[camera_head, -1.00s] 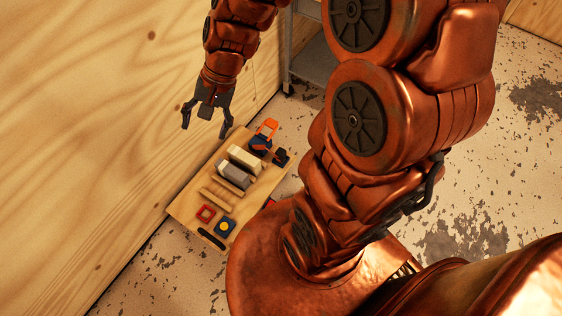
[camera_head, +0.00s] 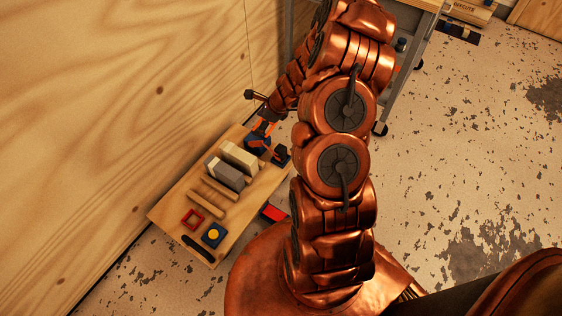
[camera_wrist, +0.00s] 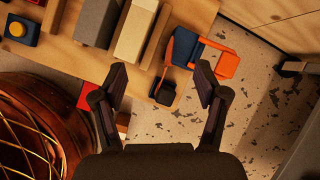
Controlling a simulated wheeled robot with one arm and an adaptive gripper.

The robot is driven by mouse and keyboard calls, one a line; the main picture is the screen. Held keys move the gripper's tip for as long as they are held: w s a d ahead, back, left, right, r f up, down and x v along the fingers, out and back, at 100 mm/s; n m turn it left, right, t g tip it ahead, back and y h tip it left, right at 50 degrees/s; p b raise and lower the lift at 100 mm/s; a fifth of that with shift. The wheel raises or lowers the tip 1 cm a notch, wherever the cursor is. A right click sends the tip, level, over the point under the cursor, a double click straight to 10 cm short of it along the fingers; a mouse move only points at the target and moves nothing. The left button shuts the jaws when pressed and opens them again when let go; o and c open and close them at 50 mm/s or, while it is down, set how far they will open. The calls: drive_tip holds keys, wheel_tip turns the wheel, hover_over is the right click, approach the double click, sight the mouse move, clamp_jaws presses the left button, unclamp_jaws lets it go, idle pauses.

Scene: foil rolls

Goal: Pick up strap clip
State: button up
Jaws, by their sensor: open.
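No part is clearly identifiable as the strap clip. Candidates on the wooden board (camera_head: 232,217) include a small dark block (camera_head: 281,155) at the far right corner, a red square frame (camera_head: 192,219) and a black elongated piece (camera_head: 199,248) at the near end. My gripper (camera_wrist: 160,72) is open and empty above the board's far end. In the wrist view, the dark block (camera_wrist: 173,93) lies between the finger lines, with a blue-and-orange tool (camera_wrist: 198,48) just beyond it. In the head view, my arm partly hides the gripper.
Grey (camera_head: 225,173) and cream (camera_head: 240,157) blocks stand on the board beside wooden strips (camera_head: 213,190). A blue block with a yellow button (camera_head: 213,235) sits near the front. A red object (camera_head: 273,212) lies beside the board. A plywood wall (camera_head: 110,100) rises at left; a metal-framed stand is behind.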

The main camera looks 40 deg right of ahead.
sight(286, 149)
drive_tip(key=s+d+f+m+b, duration=0.1)
drive_tip(key=d+f, duration=0.1)
drive_tip(key=f, duration=0.3)
drive_tip(key=s+d+f+m+h+b, duration=0.1)
drive_tip(key=s+d+f+m, duration=0.1)
drive_tip(key=f, duration=0.3)
drive_tip(key=s+d+f+m+g+b, duration=0.1)
drive_tip(key=s+d+f+m+b, duration=0.1)
drive_tip(key=d+f, duration=0.2)
drive_tip(key=shift+s+d+f+h, duration=0.15)
drive_tip(key=shift+f+h, duration=0.25)
drive_tip(key=shift+f, duration=0.4)
drive_tip(key=shift+b+x, duration=0.55)
drive_tip(key=shift+x, duration=0.55)
drive_tip(key=shift+w+a+f+b, duration=0.25)
drive_tip(key=shift+w+f+b, duration=0.25)
drive_tip(key=shift+f, duration=0.2)
drive_tip(key=shift+w+a+f+b, duration=0.3)
drive_tip(key=shift+w+f+b, duration=0.15)
drive_tip(key=shift+f+b, duration=0.2)
drive_tip(key=shift+w+a+f+b, duration=0.25)
drive_tip(key=shift+w+f+b, duration=0.25)
drive_tip(key=shift+f, duration=0.25)
drive_tip(key=shift+c, duration=0.4)
drive_tip(key=c, duration=1.2)
drive_tip(key=shift+r, duration=0.2)
